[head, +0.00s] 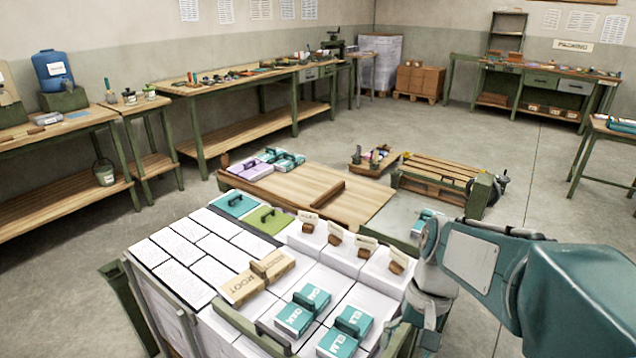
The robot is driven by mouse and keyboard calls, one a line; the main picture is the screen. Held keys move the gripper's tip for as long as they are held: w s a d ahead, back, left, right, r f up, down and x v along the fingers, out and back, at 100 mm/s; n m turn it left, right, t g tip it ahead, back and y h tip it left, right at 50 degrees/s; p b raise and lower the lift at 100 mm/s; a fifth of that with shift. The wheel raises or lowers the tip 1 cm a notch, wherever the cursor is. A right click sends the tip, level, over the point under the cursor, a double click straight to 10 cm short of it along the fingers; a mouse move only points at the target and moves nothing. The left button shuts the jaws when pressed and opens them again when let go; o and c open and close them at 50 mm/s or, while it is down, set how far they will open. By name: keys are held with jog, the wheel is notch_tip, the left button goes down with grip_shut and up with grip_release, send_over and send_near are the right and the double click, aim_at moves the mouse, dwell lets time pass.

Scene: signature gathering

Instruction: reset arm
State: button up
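My arm reaches in from the right edge in the head view. It bends near the right side of the paper-stack table and runs down toward the bottom edge. My gripper is not seen, so what it holds, if anything, is hidden. White paper stacks (205,247) fill the near table. Teal labelled blocks with dark handles (303,311) lie on the front stacks. Brown labelled blocks (242,287) lie left of them. Several small wooden stamps (335,240) stand on the stacks behind.
A low wooden board (310,188) with teal and purple handled pads (270,161) lies beyond the stacks. A slatted crate (440,179) stands right of it. Workbenches (235,83) line the left wall. Open floor (440,130) lies beyond the crate.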

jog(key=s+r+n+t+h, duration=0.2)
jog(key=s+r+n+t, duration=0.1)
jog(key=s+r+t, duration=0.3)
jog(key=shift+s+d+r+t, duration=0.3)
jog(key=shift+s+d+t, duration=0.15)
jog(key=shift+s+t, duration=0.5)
